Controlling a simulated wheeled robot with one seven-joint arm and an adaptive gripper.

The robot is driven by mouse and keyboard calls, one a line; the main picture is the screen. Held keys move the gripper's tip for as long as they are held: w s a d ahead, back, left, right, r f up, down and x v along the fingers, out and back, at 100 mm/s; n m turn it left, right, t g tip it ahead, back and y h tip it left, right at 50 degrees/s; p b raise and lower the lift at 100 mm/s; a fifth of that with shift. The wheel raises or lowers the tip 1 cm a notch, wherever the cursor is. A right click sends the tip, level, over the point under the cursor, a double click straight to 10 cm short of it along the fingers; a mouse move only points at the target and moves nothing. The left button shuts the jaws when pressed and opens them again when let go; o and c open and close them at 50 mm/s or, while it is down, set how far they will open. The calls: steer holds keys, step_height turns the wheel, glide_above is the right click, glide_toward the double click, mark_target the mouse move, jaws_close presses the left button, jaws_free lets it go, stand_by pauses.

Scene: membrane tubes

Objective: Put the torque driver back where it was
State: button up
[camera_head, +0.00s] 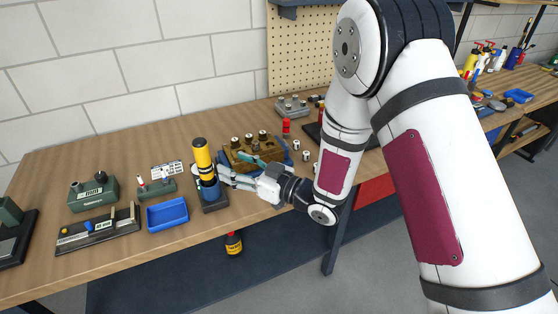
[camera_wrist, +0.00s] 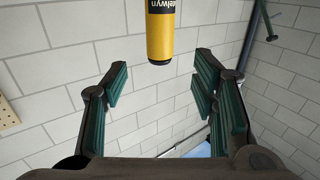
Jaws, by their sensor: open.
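A yellow cylinder with black bands, which looks like the torque driver (camera_head: 203,158), stands upright in a blue holder (camera_head: 210,188) on a dark base at the bench's front. My gripper (camera_head: 224,176) is open, close to the right of the driver and holder. In the wrist view, a yellow cylinder with a black lettered band (camera_wrist: 159,38) hangs into the top of the picture, centred between the open fingers (camera_wrist: 160,92). Nothing is gripped. I cannot tell whether a finger touches the driver.
A wooden block with several dark-topped parts (camera_head: 255,151) stands behind my gripper. A blue tray (camera_head: 167,214) and a tool board (camera_head: 97,231) lie to the left. A red-topped part (camera_head: 286,128) stands behind right. A dark bottle (camera_head: 233,243) is below the bench edge.

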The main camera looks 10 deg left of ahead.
steer(key=w+d+r+m+t+h, duration=0.2)
steer(key=w+d+r+t+h, duration=0.1)
steer(key=w+d+r+h, duration=0.35)
steer(key=s+d+r+m+t+h, duration=0.15)
steer(key=d+r+m+h, duration=0.4)
steer(key=d, duration=1.05)
steer(key=s+d+r+m+g+h, duration=0.25)
steer(key=s+d, duration=0.35)
steer(key=s, duration=0.5)
steer(key=s+d+r+m+g+h, duration=0.2)
steer(key=s+d+r, duration=0.2)
steer(key=s+d, duration=0.45)
steer(key=s+a+m+g, duration=0.1)
steer(key=s+g, duration=0.1)
steer(key=s, duration=0.9)
steer(key=shift+s+a+f, duration=0.15)
steer(key=shift+a+f, duration=0.1)
steer(key=shift+a, duration=0.1)
